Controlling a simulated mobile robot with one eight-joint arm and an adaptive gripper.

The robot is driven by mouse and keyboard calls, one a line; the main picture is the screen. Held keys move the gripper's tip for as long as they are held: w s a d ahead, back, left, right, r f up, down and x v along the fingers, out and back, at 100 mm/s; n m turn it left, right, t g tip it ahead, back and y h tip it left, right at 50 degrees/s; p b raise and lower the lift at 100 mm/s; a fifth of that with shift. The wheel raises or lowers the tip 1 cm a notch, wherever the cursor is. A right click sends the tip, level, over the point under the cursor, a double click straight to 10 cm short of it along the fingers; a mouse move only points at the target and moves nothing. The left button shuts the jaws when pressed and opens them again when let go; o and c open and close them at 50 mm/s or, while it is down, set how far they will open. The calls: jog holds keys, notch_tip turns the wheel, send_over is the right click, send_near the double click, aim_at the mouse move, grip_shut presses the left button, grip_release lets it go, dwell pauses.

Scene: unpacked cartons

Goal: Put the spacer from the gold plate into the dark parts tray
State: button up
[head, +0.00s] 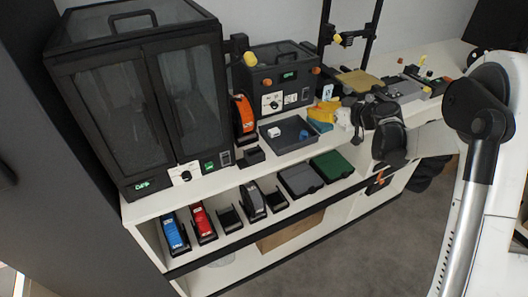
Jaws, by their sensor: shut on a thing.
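The gold plate (358,82) lies on the upper worktop, right of centre, and its visible top looks bare. The dark parts tray (284,142) stands on the same worktop to its left, with small white and blue pieces inside. My gripper (358,118) is above the worktop, in front of the gold plate and to the right of the tray. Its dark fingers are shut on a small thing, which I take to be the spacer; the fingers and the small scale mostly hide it.
Yellow pieces (322,113) lie between the tray and my gripper. A large dark cabinet (140,100) fills the left.

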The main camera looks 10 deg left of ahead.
jog(key=b, duration=0.4)
send_over(278, 134)
jog(key=s+d, duration=0.2)
jog(key=f, duration=0.7)
jog(key=shift+w+a, duration=0.2)
jog(key=shift+a, duration=0.05)
jog(key=shift+f+b, duration=1.1)
jog(key=shift+f, duration=0.85)
jog(key=shift+s, duration=0.1)
jog(key=shift+f, duration=0.15)
jog(key=o, duration=0.8)
